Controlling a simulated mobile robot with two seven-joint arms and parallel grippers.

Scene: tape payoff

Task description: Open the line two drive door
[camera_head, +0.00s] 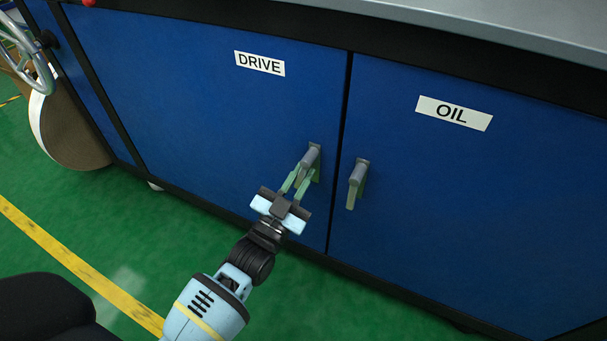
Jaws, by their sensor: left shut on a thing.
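The blue drive door (215,105) has a white label reading DRIVE (260,63) near its top. It sits flush in the cabinet front and looks closed. Its grey handle (312,155) is near the door's right edge. My left gripper (303,180) reaches up from below with its pale green fingers shut on this handle. The fingers hide the handle's lower part. My right gripper is not in view.
The blue oil door (480,190) with its own grey handle (358,172) is just right of my gripper. A grey top (480,22) runs above. A large brown roll (70,130) stands at left. Green floor (110,215) with a yellow line (75,262) lies in front.

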